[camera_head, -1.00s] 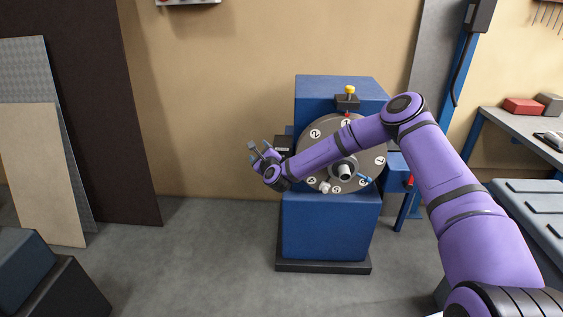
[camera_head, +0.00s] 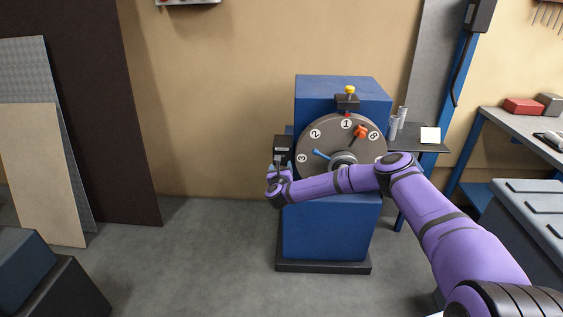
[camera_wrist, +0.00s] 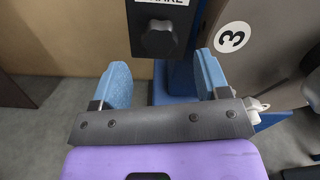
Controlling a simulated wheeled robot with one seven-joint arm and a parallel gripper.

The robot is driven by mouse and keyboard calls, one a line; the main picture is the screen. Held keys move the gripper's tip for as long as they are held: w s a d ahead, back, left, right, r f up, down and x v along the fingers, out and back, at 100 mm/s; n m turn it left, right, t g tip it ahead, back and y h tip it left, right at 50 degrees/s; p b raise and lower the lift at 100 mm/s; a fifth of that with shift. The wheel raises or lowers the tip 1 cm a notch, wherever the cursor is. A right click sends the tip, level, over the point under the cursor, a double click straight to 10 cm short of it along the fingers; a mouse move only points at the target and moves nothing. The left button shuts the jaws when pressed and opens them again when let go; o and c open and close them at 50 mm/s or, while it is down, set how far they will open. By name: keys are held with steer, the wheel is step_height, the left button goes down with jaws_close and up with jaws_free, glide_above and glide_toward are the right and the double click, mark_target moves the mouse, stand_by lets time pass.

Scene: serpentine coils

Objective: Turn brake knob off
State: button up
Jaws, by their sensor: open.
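The brake knob (camera_wrist: 160,38) is a dark lobed knob on a dark panel (camera_wrist: 183,28) with a partly cut-off white label, at the top of the wrist view. In the head view the small dark brake box (camera_head: 283,143) sits on the left side of the blue machine, and the knob itself is hard to make out. My gripper (camera_head: 278,175) is just below this box. In the wrist view my gripper (camera_wrist: 164,82) is open, with its blue fingers apart and nothing between them. The knob lies beyond the fingertips, roughly centred between them, and appears untouched.
A numbered grey disc (camera_head: 332,133) with a blue handle (camera_head: 321,155) and an orange piece (camera_head: 361,131) faces me on the blue machine (camera_head: 330,235). My arm hides its lower part.

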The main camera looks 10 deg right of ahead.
mark_target(282, 160)
steer(key=shift+x, duration=2.85)
steer(key=c, duration=0.9)
